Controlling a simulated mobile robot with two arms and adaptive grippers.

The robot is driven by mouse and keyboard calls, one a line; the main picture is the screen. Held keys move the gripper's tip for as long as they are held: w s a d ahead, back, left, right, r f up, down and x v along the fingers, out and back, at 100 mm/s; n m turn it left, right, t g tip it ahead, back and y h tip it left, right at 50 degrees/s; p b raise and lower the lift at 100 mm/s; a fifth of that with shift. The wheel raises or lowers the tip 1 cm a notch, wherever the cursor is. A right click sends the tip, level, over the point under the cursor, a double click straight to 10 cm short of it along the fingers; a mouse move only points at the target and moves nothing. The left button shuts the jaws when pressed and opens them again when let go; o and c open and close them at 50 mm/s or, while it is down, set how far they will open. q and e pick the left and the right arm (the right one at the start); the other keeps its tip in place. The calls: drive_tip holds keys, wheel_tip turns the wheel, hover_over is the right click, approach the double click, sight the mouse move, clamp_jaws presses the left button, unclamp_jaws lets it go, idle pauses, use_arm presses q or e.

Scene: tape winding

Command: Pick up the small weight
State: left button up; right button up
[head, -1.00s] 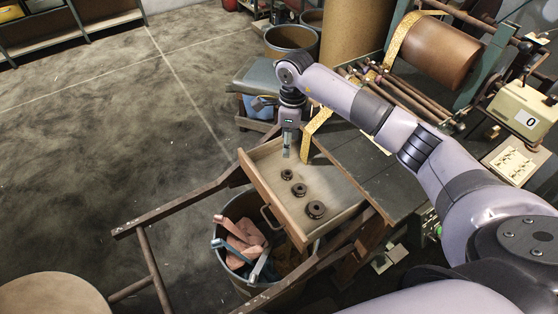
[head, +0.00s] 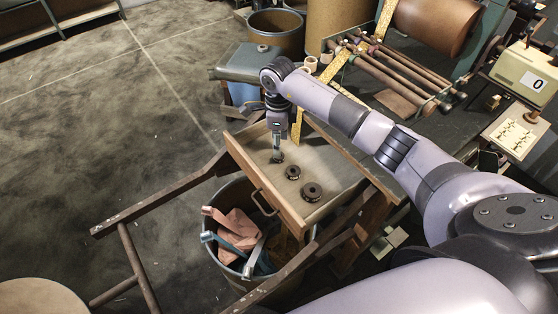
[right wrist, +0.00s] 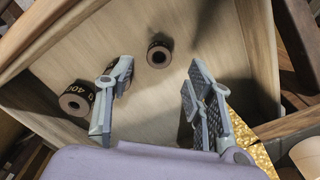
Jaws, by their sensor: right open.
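The small weight (head: 277,157) is a dark ring-shaped piece, the farthest of three in a row inside the open wooden drawer (head: 246,181). In the right wrist view the small weight (right wrist: 159,54) shows between and beyond the fingertips, apart from them. My right gripper (head: 277,148) points down over it and partly covers it in the head view. In the right wrist view my right gripper (right wrist: 160,70) is open and empty. A middle weight (head: 293,172) and a larger weight (head: 312,190) lie nearer. The left finger partly hides the middle one in the wrist view. My left gripper is out of view.
A bin (head: 220,262) with cloth-like scraps stands below the drawer front. A yellow tape (head: 297,128) hangs close to the right gripper. Rollers (head: 395,75) and a counter box (head: 526,80) are at right.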

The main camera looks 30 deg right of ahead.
drive_tip(key=shift+f, duration=0.55)
wheel_tip(320, 180, down, 4)
drive_tip(key=b, duration=0.3)
drive_tip(key=shift+s, duration=0.1)
drive_tip(key=shift+f, duration=0.15)
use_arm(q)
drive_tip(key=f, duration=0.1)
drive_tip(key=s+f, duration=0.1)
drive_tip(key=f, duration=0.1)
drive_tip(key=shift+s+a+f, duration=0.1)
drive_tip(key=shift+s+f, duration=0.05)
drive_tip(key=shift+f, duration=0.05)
use_arm(e)
drive_tip(key=shift+c, duration=0.4)
clamp_jaws()
